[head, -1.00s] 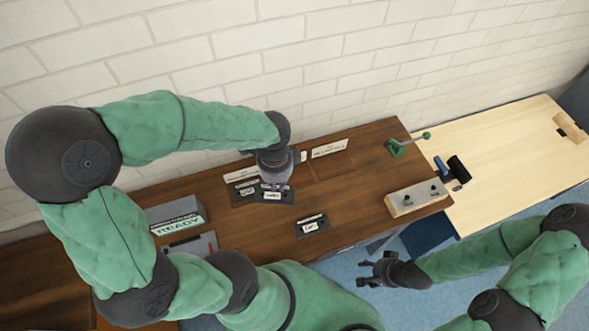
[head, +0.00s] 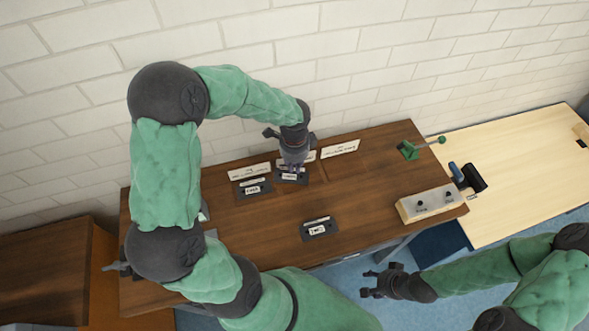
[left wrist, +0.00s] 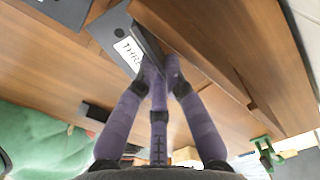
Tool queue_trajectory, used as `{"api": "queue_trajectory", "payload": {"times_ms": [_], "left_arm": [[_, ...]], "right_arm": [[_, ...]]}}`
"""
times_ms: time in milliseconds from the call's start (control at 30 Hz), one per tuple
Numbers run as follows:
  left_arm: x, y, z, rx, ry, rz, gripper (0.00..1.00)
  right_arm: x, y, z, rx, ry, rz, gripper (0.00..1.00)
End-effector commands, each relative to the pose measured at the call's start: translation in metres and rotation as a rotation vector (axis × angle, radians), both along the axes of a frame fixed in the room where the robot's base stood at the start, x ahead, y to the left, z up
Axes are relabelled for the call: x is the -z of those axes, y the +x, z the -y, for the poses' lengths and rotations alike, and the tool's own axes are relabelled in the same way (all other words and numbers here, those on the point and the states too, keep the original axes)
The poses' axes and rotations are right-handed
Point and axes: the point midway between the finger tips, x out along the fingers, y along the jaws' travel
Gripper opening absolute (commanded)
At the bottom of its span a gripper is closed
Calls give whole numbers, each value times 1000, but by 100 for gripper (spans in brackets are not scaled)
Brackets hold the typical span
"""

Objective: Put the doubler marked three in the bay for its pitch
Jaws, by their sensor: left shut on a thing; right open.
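My left gripper (head: 293,168) is shut on a dark, flat doubler (head: 291,178) near the back of the brown bench. In the left wrist view the fingers (left wrist: 162,75) grip this doubler (left wrist: 115,25), whose white label reads "THRE…", its end covered. A raised wooden strip (left wrist: 190,45) runs close beside it; I cannot tell whether they touch. A second labelled doubler (head: 252,189) lies to its left, and a third (head: 319,230) lies alone nearer the front. White signs stand behind: one at the left (head: 250,171), one at the right (head: 340,148), one partly hidden by my gripper. My right gripper (head: 378,281) is open and empty, off the bench front.
A pale box with two knobs (head: 431,204) stands at the bench's right end. A green lever fixture (head: 409,150) stands behind it. A blue and black tool (head: 467,178) lies on the pale table (head: 530,165). The brown bench's middle is mostly clear.

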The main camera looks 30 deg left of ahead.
Motion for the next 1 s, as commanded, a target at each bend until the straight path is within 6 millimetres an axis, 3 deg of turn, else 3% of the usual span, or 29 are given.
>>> {"api": "queue_trajectory", "payload": {"times_ms": [100, 500, 533, 567, 1000], "left_arm": [[17, -1, 0, 1, -1, -2, 0], [20, 0, 0, 0, 0, 0, 0], [20, -1, 0, 0, 0, -1, 17], [20, -1, 0, 0, 0, -1, 21], [11, 0, 0, 0, 0, 0, 21]], "right_arm": [[7, 0, 0, 0, 0, 0, 54], [8, 0, 0, 0, 0, 0, 54], [8, 0, 0, 0, 0, 0, 54], [8, 0, 0, 0, 0, 0, 54], [3, 0, 0, 0, 0, 0, 54]]}}
